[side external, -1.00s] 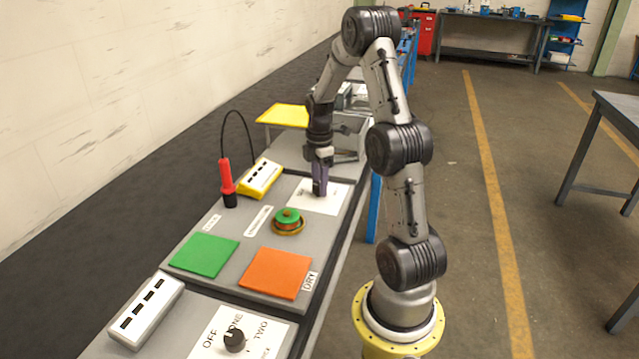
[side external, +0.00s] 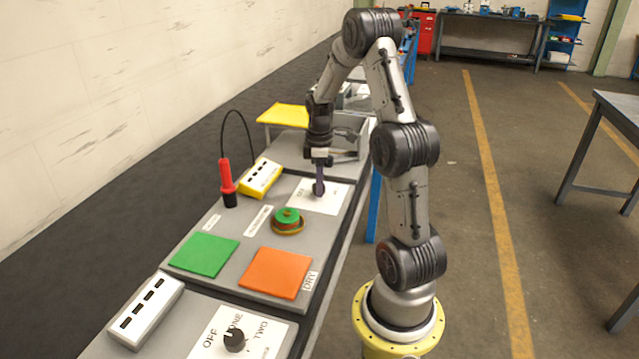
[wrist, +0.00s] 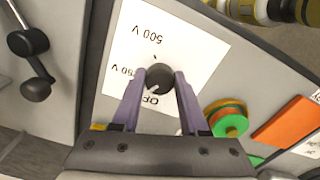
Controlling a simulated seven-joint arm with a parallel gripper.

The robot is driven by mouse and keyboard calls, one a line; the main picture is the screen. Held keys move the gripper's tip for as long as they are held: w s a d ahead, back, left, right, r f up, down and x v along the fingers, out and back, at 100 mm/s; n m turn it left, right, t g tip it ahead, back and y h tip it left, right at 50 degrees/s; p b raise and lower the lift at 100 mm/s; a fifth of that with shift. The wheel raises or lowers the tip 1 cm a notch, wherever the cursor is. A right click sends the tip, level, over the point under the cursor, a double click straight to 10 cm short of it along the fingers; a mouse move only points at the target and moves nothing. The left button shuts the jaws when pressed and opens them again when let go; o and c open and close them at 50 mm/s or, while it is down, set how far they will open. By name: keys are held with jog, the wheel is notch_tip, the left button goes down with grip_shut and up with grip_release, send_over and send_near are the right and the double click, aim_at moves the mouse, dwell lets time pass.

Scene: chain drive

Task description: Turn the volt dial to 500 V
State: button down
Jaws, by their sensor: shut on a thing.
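The volt dial is a black round knob (wrist: 159,77) on a white plate (wrist: 198,48). In the wrist view the plate reads "500 V" at the top, upside down. A second volt label and "OFF" lie lower, partly hidden by my left finger and the knob. A pale mark on the knob's lower-left side seems to face these lower labels, away from "500 V". My gripper (wrist: 160,80) has its two purple fingers shut on the knob from both sides. In the side view my gripper (side external: 319,188) points straight down at the plate (side external: 331,198).
A green and orange round stack (side external: 288,221) stands close by on the panel. Green (side external: 205,253) and orange (side external: 275,272) pads lie nearer the camera. A red probe (side external: 227,182) with a looped cable and a yellow slotted box (side external: 261,178) stand to the left.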

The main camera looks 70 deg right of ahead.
jog(key=m, duration=0.5)
jog(key=shift+r+m, duration=0.1)
jog(key=shift+m, duration=0.2)
jog(key=m, duration=0.5)
jog(key=shift+a, duration=0.1)
jog(key=m, duration=1.1)
jog(key=shift+w+m, duration=0.15)
jog(key=shift+m, duration=0.25)
jog(key=shift+c, duration=2.1)
grip_release()
notch_tip(320, 180, up, 14)
jog(key=shift+a, duration=0.1)
